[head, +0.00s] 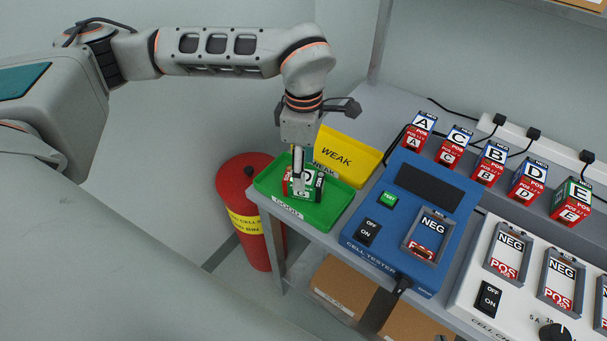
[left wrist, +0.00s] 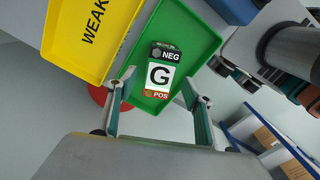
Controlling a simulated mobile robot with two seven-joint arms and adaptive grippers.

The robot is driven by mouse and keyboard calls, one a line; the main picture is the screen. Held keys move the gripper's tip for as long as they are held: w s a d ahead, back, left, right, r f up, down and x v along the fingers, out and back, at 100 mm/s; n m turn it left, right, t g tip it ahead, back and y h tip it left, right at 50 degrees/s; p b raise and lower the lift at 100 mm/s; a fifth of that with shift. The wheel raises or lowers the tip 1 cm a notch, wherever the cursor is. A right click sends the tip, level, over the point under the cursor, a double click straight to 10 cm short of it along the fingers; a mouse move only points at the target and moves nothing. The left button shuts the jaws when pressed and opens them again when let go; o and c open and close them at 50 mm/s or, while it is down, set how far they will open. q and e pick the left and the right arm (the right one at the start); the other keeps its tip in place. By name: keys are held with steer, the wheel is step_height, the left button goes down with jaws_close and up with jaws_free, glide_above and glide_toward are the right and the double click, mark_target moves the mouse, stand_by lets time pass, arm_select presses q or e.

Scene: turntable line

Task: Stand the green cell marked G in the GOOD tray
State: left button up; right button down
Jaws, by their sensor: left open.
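The green cell marked G (left wrist: 159,75) is within the green GOOD tray (left wrist: 195,35), with its NEG, G and POS label facing the left wrist camera. In the head view the cell (head: 316,187) is partly hidden behind my left gripper (head: 299,178). The GOOD tray (head: 335,206) is at the table's left corner. My left gripper (left wrist: 160,93) is open, one finger to each side of the cell, with gaps showing. Part of what looks like my right gripper (left wrist: 240,75) shows at the right of the left wrist view; its jaws are unclear.
The yellow WEAK tray (head: 350,157) adjoins the GOOD tray. The blue cell tester (head: 440,195) stands to the right. Several lettered cells (head: 490,165) line the back. A red bin (head: 235,185) stands beside the table corner. A white charger (head: 510,295) is at right.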

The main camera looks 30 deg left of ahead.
arm_select(q)
step_height(320, 180, up, 8)
steer(key=shift+r, duration=0.15)
steer(key=shift+s, duration=0.1)
stand_by(0.5)
